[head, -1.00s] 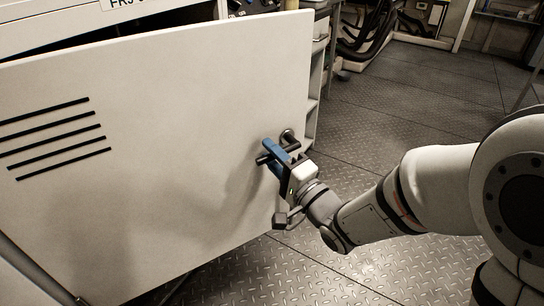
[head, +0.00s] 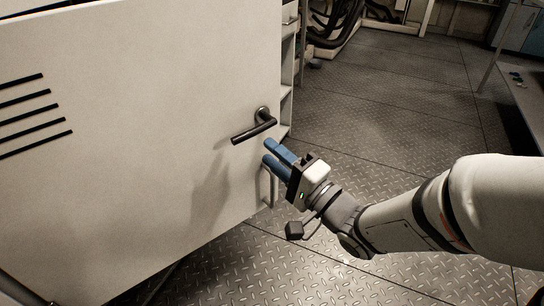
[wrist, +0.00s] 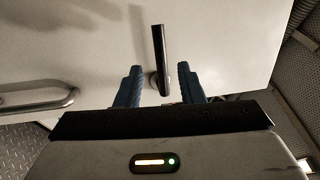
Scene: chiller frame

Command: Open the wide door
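The wide door (head: 150,120) is a large pale panel with dark vent slots, filling the left of the head view. It stands swung out from the frame, with shelving visible past its right edge. Its dark lever handle (head: 255,127) is near that edge; it also shows in the wrist view (wrist: 160,55). My gripper (head: 276,154) is open and empty, its blue fingers just below and right of the handle. In the wrist view the handle appears between the fingers' directions, but the head view shows the fingers clear of it.
A pale vertical bar handle (head: 270,188) is low by the door's right edge, beside my gripper. Shelves (head: 287,60) stand behind the door edge. The diamond-plate floor (head: 400,110) is clear to the right, with dark hoses (head: 340,25) at the back.

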